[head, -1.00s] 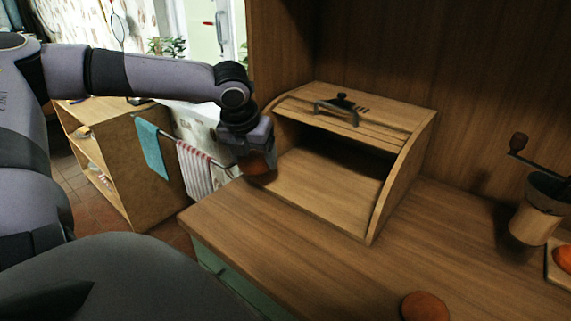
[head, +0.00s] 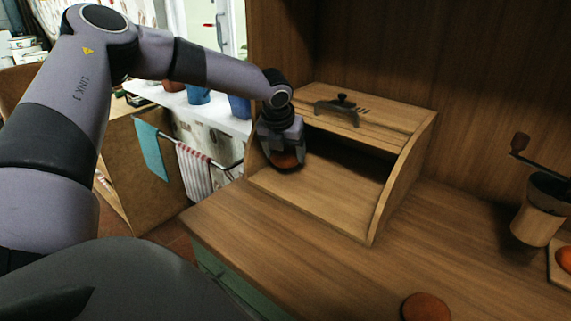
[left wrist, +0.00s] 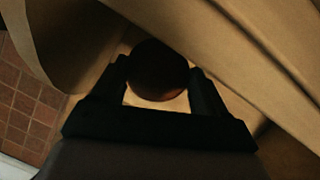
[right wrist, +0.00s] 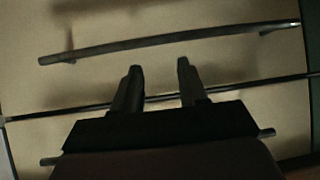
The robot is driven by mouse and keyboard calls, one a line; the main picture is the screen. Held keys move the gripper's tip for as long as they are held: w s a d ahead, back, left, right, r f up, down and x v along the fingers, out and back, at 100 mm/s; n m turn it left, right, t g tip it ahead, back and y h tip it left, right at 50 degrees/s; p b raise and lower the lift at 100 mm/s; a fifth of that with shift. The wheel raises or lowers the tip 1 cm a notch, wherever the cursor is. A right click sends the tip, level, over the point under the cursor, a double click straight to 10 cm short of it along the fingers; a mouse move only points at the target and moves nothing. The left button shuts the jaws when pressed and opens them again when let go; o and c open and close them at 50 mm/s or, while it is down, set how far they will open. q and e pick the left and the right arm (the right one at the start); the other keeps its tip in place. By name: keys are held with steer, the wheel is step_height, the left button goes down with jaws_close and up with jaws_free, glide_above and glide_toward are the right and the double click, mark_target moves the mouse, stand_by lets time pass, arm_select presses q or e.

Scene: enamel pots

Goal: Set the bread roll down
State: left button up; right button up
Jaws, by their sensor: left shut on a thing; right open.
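My left gripper (head: 284,152) is shut on a round brown bread roll (head: 287,160), at the left side of the bread box's opening. The roll also shows dark between the fingers in the left wrist view (left wrist: 158,72). The wooden bread box (head: 395,195) stands open on the counter, its roll-top lid (head: 372,115) pushed up. Whether the roll touches the box floor I cannot tell. My right gripper (right wrist: 156,70) is open and empty in the right wrist view, in front of a pale panel with a dark bar handle (right wrist: 170,42); it is not in the head view.
Another round roll (head: 425,307) lies on the wooden counter (head: 300,255) near the front. A coffee grinder (head: 540,208) stands at the right, beside a board with an orange fruit (head: 564,258).

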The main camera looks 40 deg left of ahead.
mark_target(286, 164)
arm_select(q)
step_height(286, 164, down, 3)
steer(key=shift+r, duration=0.1)
steer(key=shift+w+f, duration=0.15)
steer(key=shift+f, duration=0.3)
steer(key=o, duration=1.1)
steer(key=shift+f, duration=0.1)
steer(key=p+v, duration=0.1)
steer(key=v, duration=1.1)
steer(key=shift+d, duration=0.1)
